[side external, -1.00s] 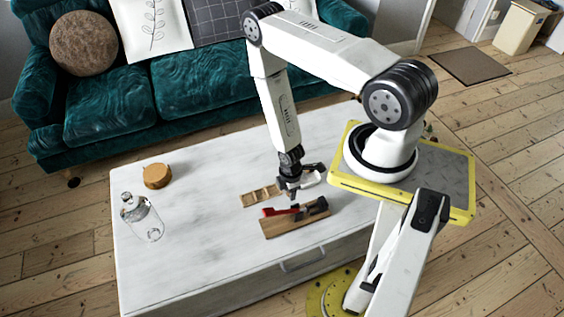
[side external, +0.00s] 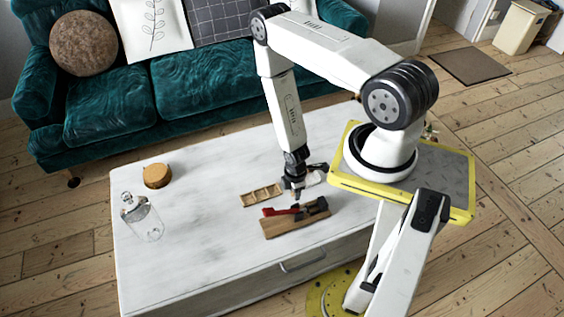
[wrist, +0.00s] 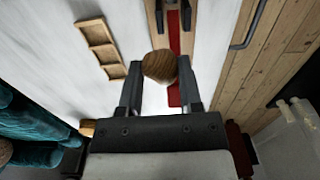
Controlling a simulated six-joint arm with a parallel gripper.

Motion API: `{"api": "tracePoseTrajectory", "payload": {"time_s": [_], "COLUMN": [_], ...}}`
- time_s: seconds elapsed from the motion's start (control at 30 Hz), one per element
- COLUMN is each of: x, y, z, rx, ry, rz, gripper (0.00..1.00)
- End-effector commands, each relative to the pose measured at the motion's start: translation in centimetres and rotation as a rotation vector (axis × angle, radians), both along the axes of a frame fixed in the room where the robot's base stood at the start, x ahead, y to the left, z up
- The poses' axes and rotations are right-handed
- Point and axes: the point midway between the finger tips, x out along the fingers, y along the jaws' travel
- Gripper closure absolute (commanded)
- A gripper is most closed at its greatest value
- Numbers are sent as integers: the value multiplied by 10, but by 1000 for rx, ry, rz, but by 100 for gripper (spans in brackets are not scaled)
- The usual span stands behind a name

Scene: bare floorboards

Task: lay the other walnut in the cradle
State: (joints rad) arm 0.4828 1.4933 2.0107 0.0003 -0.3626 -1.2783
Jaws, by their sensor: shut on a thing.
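My gripper (wrist: 160,80) is shut on a brown walnut (wrist: 159,65) held between its fingertips in the wrist view. The side view shows my gripper (side external: 297,196) pointing down, just above and behind a nutcracker with a wooden base (side external: 283,229), a red lever (side external: 281,211) and a dark block at its right end (side external: 317,206). The walnut is too small to make out there. In the wrist view the red lever (wrist: 174,42) runs behind the walnut, which hides part of the nutcracker. I cannot make out the cradle or a second walnut.
A shallow wooden tray with compartments (side external: 261,194) lies left of my gripper, behind the nutcracker. A glass jar (side external: 143,220) and a round wooden lid (side external: 157,176) stand at the table's left. The middle of the white table (side external: 205,215) is clear.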

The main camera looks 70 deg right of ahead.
Motion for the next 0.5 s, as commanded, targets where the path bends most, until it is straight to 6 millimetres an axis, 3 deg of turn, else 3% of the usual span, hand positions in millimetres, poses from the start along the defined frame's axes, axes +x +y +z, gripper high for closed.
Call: {"api": "tracePoseTrajectory", "payload": {"time_s": [0.5], "x": [-53], "y": [-33], "z": [-28], "rx": [1], "ry": [2], "rz": [-20], "gripper": [100]}}
